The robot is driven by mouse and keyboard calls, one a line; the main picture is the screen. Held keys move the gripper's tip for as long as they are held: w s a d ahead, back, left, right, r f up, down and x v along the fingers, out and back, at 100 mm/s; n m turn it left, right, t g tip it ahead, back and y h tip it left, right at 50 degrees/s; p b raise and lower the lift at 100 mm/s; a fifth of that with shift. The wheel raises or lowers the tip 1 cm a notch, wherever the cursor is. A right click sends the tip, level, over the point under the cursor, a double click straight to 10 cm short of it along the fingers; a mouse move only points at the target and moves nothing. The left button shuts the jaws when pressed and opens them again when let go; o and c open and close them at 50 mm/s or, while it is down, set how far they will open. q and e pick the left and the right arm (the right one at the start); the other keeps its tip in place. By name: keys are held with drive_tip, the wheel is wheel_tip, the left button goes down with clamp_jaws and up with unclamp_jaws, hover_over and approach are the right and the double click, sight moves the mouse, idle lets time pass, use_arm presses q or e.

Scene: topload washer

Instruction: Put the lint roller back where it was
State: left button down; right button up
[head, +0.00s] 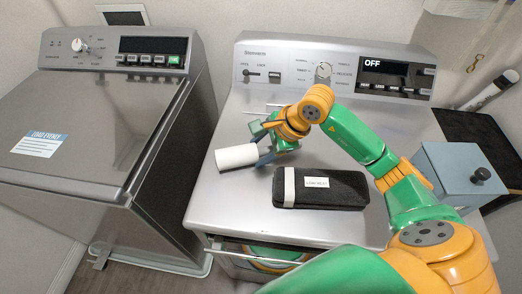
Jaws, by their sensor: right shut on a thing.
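The lint roller (237,156) shows as a white cylinder over the silver top of the right-hand machine, left of the black case. My right gripper (263,144) is shut on it at its right end. The roller's handle is hidden by the fingers and wrist, and I cannot tell whether the roll touches the machine top. My left gripper is not in view.
A black case (345,190) with a white band lies just in front of the gripper. A blue-grey box (452,170) with a dark knob stands at the right. A white tube (488,92) leans by a dark mat (470,130).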

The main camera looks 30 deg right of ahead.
drive_tip(key=o, duration=0.9)
drive_tip(key=shift+s+f, duration=0.35)
drive_tip(key=shift+f, duration=0.25)
drive_tip(key=r+p, duration=0.2)
drive_tip(key=shift+w+a+g+p, duration=0.1)
drive_tip(key=shift+w+g+p, duration=0.15)
drive_tip(key=shift+g+p, duration=0.05)
drive_tip(key=shift+d+r+b, duration=0.3)
drive_tip(key=shift+d+b, duration=0.15)
drive_tip(key=shift+b, duration=0.35)
drive_tip(key=v, duration=1)
drive_tip(key=shift+s+r+b, duration=0.25)
drive_tip(key=shift+s+b, duration=0.05)
drive_tip(key=shift+b, duration=0.05)
